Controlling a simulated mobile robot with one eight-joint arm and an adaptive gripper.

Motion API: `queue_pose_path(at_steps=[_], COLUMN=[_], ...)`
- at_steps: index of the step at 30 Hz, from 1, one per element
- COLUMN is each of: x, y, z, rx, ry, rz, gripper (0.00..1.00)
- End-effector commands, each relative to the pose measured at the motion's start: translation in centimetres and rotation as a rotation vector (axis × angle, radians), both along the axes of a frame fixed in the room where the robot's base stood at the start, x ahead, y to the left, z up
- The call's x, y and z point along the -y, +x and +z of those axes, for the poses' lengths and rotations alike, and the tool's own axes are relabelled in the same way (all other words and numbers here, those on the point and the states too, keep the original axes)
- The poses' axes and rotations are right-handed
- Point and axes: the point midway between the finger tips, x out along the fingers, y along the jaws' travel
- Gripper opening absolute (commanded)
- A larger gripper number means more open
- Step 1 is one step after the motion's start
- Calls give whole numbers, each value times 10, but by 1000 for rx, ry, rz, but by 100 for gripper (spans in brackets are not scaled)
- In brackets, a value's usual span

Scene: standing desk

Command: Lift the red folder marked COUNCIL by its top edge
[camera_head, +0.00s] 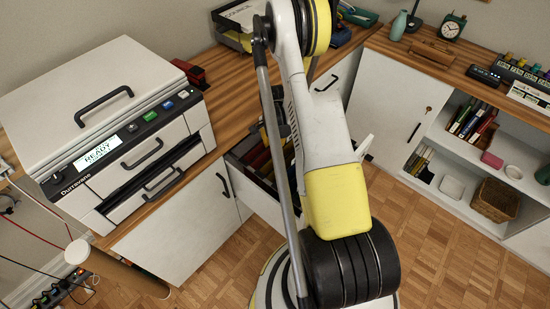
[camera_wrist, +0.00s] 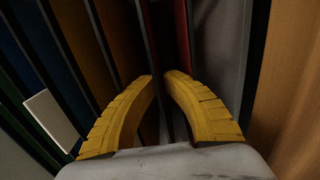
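My gripper (camera_wrist: 161,77) shows in the wrist view as two curved yellow fingers reaching in among upright folders. Their tips are close together, with a thin dark edge running through the gap. A red folder (camera_wrist: 183,28) stands behind the tips, in line with the right one. Whether the fingers grip it is too dark to tell. In the head view the folders stand in an open drawer (camera_head: 263,203), partly covered by my arm, and my gripper is hidden there.
Blue, green and orange-brown folders (camera_wrist: 82,45) crowd the left of the gripper, with a pale tab (camera_wrist: 51,120). A wooden surface (camera_wrist: 293,95) lies to the right. A printer (camera_head: 110,140) stands on the desk left of the drawer; open shelves (camera_head: 470,165) are at right.

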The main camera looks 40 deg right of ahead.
Motion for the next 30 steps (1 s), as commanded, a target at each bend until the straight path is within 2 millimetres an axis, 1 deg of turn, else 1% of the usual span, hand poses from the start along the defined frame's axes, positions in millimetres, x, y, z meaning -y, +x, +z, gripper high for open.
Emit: queue_pose_path(at_steps=[6, 7, 23, 26, 30], x=[0, 0, 0, 0, 0], y=[0, 0, 0, 0, 0], z=[0, 0, 1, 7, 24], rx=[0, 0, 0, 0, 0], ry=[0, 0, 0, 0, 0], rz=[0, 0, 0, 0, 0], gripper=[8, 0, 0, 0, 0])
